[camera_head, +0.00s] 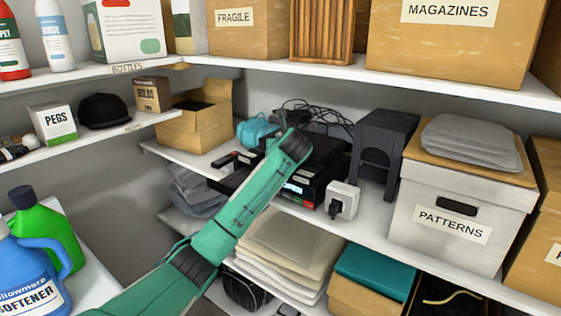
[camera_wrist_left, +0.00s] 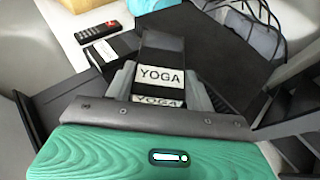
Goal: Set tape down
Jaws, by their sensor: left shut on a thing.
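A black tape (camera_wrist_left: 163,45) with white YOGA labels is in the left wrist view. It sits between the grey fingers of my left gripper (camera_wrist_left: 160,88), which is shut on it. The tape is beside and partly in front of a large black box-shaped device (camera_wrist_left: 228,55); I cannot tell whether it touches anything below. In the head view my green left arm reaches over the middle shelf, in front of the black device (camera_head: 312,178) with a lit display. The arm hides the gripper and the tape there. My right gripper is not in view.
Left of the held tape lie another black case with a pale label (camera_wrist_left: 112,50) and a remote (camera_wrist_left: 97,34). A blue bag (camera_head: 258,131), an open cardboard box (camera_head: 195,122), a white plug-in device (camera_head: 341,201) and a PATTERNS box (camera_head: 455,225) crowd the shelf.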

